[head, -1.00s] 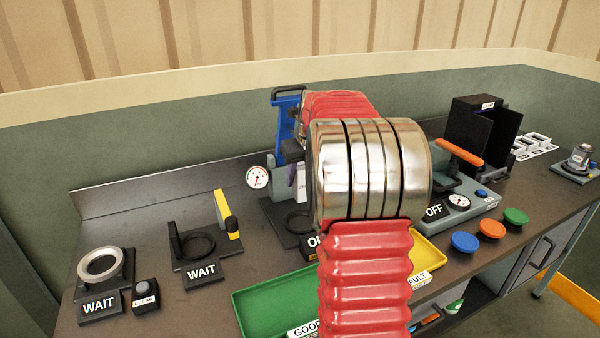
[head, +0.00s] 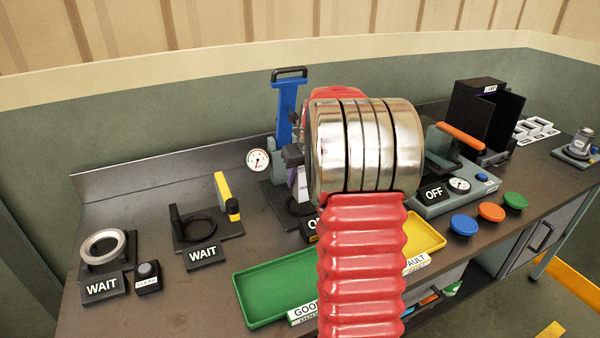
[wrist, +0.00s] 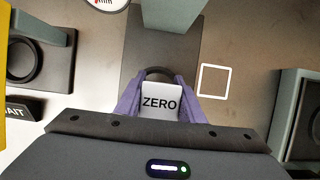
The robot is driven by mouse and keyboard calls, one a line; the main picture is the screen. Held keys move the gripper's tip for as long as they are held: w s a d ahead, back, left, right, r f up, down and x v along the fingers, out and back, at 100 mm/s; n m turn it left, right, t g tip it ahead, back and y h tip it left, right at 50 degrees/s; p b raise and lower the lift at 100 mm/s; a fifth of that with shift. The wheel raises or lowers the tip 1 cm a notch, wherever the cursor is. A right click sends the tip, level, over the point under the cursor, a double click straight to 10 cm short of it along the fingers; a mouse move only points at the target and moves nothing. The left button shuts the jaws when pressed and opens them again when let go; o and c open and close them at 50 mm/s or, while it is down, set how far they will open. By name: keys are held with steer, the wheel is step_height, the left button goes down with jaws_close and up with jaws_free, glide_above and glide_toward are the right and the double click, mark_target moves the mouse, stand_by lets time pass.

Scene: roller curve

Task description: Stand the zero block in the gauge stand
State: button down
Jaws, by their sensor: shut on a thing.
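My gripper (wrist: 160,90) is shut on the white zero block (wrist: 160,103), with a purple finger on each side and the ZERO label facing the wrist camera. In the wrist view the block is over the dark base of the gauge stand (wrist: 136,50), just in front of its dark ring (wrist: 158,73). I cannot tell whether the block touches the stand. In the head view the gauge stand has a blue upright with a handle (head: 285,98) and a white dial (head: 258,160). My arm hides much of it and most of my gripper.
A green tray (head: 248,318) and a yellow tray (head: 436,243) lie in front. Two WAIT fixtures stand left, one with a metal ring (head: 104,248), one with a yellow post (head: 222,190). A grey OFF unit (head: 425,208) stands right. A white square outline (wrist: 214,81) marks the bench.

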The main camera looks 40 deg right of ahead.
steer(key=shift+f, duration=1.4)
steer(key=shift+f, duration=0.1)
stand_by(1.1)
steer(key=c, duration=0.5)
jaws_free()
steer(key=shift+f, duration=0.1)
steer(key=shift+c, duration=0.2)
steer(key=shift+r, duration=4.55)
steer(key=shift+a, duration=0.1)
